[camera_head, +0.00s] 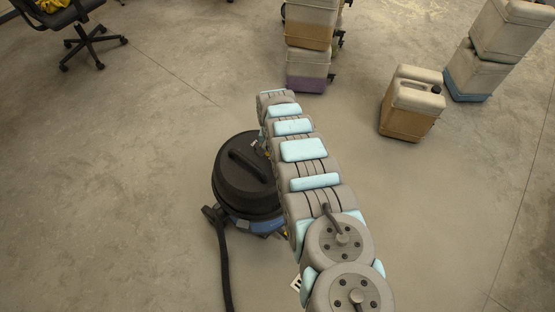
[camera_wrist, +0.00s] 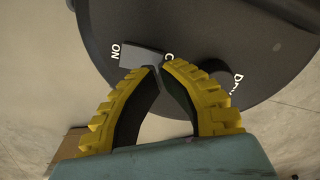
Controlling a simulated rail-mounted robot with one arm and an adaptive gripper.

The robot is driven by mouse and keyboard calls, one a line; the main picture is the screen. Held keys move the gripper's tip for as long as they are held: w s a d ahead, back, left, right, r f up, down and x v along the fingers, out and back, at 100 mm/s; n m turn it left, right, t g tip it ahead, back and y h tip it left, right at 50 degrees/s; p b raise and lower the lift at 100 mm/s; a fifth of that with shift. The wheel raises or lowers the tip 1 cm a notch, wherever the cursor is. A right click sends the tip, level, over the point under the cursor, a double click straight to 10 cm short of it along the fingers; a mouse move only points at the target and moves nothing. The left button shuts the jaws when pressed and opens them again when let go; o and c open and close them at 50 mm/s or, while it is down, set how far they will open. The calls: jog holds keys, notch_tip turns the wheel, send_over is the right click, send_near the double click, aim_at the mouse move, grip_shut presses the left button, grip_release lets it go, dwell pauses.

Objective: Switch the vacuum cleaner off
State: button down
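The vacuum cleaner (camera_head: 246,182) is a black, round-topped drum with a blue lower band, standing on the floor left of my arm in the head view. Its dark lid (camera_wrist: 200,30) fills the upper wrist view. A flat grey switch (camera_wrist: 140,55) on the lid lies by a white "ON" label. Another label starting with "O" is mostly hidden behind my right finger. My gripper (camera_wrist: 160,69) has yellow ridged fingers with their tips together at the right end of the switch. Whether they touch it is unclear. In the head view the gripper is mostly hidden by my arm.
A black hose (camera_head: 224,262) runs from the vacuum toward the front. A jerrycan (camera_head: 410,102) and stacked canisters (camera_head: 308,50) stand at the back, with another stack (camera_head: 480,65) at the right. An office chair (camera_head: 90,38) is at the back left. The left floor is clear.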

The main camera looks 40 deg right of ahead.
jog(key=shift+f+b, duration=0.75)
jog(key=shift+f, duration=0.35)
dwell(0.6)
jog(key=shift+r, duration=0.1)
notch_tip(320, 180, up, 7)
jog(key=p, duration=0.7)
dwell(0.4)
dwell(0.4)
